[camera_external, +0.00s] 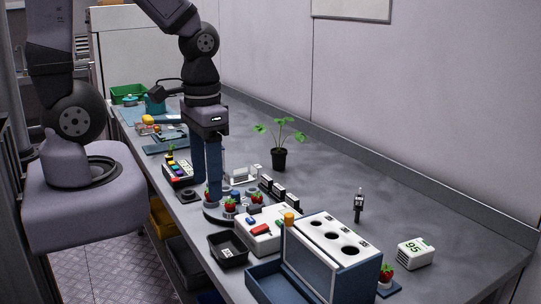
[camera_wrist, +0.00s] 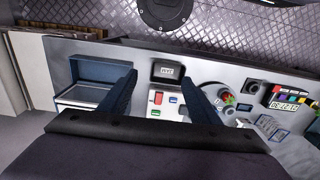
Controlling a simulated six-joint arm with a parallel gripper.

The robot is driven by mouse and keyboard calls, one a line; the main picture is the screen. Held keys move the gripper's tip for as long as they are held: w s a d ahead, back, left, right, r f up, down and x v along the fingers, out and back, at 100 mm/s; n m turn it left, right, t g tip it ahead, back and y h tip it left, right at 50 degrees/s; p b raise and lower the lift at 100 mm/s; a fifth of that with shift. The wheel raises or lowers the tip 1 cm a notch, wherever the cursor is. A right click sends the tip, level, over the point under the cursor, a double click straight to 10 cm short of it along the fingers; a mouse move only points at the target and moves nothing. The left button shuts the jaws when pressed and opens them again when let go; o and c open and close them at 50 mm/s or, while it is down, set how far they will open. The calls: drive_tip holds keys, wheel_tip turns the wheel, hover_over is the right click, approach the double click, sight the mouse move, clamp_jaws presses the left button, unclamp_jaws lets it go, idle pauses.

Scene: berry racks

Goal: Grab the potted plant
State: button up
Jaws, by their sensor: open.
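The potted plant (camera_external: 279,158) stands upright on the grey bench in the external view, with a dark pot and several green leaves on thin stems. It does not show in the wrist view. My gripper (camera_external: 206,192) points down over the front part of the bench, to the left of the plant and apart from it. In the wrist view its two dark blue fingers (camera_wrist: 162,84) are spread with nothing held between them. They hang over the crowded stretch of small devices.
Red berries (camera_external: 230,204) stand near my fingers. A black tray (camera_external: 228,250), a white button box (camera_external: 262,232) and a large blue-and-white rack (camera_external: 333,258) lie toward the camera. Small dark-and-white blocks (camera_external: 278,190) stand in front of the plant. The bench right of the plant is mostly clear.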

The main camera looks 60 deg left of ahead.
drive_tip(key=shift+o, duration=0.5)
drive_tip(key=n+t+y+b, duration=0.4)
drive_tip(key=t+b, duration=0.4)
drive_tip(key=t, duration=0.1)
approach(274, 152)
drive_tip(key=d, duration=0.3)
drive_tip(key=s+d+f, duration=0.1)
drive_tip(key=d, duration=0.2)
drive_tip(key=s+d, duration=0.1)
drive_tip(key=d, duration=0.2)
drive_tip(key=shift+s+f, duration=0.15)
drive_tip(key=shift+s, duration=0.1)
drive_tip(key=a+t, duration=0.1)
drive_tip(key=a, duration=0.2)
drive_tip(key=w+a+f+t+b, duration=0.1)
drive_tip(key=a, duration=0.2)
drive_tip(key=w+a+f+t+b, duration=0.1)
drive_tip(key=a, duration=0.1)
drive_tip(key=shift+w+a+f+y, duration=0.15)
drive_tip(key=shift+w+a+y, duration=0.05)
drive_tip(key=shift+a+y, duration=0.2)
drive_tip(key=shift+a+t+b, duration=0.3)
drive_tip(key=shift+a, duration=0.1)
drive_tip(key=shift+p+x, duration=0.5)
drive_tip(key=shift+x, duration=0.55)
drive_tip(key=shift+w, duration=0.15)
